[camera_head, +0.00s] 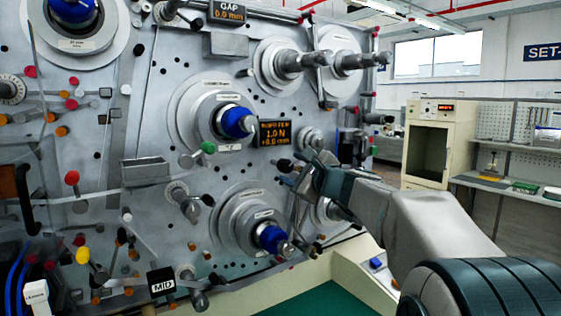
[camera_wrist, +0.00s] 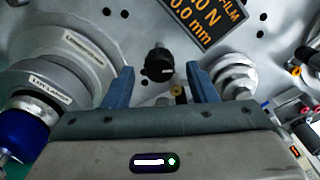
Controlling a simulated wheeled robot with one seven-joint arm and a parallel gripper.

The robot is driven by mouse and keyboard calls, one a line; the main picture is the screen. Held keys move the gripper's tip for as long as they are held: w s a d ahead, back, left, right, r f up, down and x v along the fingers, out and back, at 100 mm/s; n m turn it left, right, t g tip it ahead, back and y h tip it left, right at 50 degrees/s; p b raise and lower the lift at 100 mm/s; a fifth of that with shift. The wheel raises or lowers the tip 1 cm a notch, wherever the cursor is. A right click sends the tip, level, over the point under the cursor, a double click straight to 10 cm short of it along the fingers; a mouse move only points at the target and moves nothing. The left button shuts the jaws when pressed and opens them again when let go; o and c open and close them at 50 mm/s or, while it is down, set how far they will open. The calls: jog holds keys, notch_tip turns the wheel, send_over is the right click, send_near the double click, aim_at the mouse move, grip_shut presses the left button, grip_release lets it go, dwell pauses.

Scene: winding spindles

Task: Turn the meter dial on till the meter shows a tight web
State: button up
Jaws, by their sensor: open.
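The meter (camera_head: 275,133) is a black display with orange text on the machine's panel. In the head view it reads about 1.0 N and +0.0 mm; in the wrist view it is cut off and tilted (camera_wrist: 208,22). A small black knob (camera_wrist: 158,63), which looks like the meter dial, sits on the panel just below the display. It also shows in the head view (camera_head: 284,165). My gripper (camera_wrist: 159,72) is open, its two blue fingers spread either side of the knob in the picture. I see gaps beside the knob and cannot tell the remaining depth.
A spindle with a blue core (camera_head: 238,122) is left of the meter, and another (camera_head: 272,238) is below. In the wrist view, a stepped roller (camera_wrist: 236,78) is close to the right finger. Pins and rods stick out around the panel. A cream cabinet (camera_head: 428,145) stands behind.

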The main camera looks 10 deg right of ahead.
aim_at(281, 164)
jog(key=p+x, duration=0.1)
jog(key=x, duration=0.5)
jog(key=shift+s, duration=0.1)
jog(key=c, duration=1)
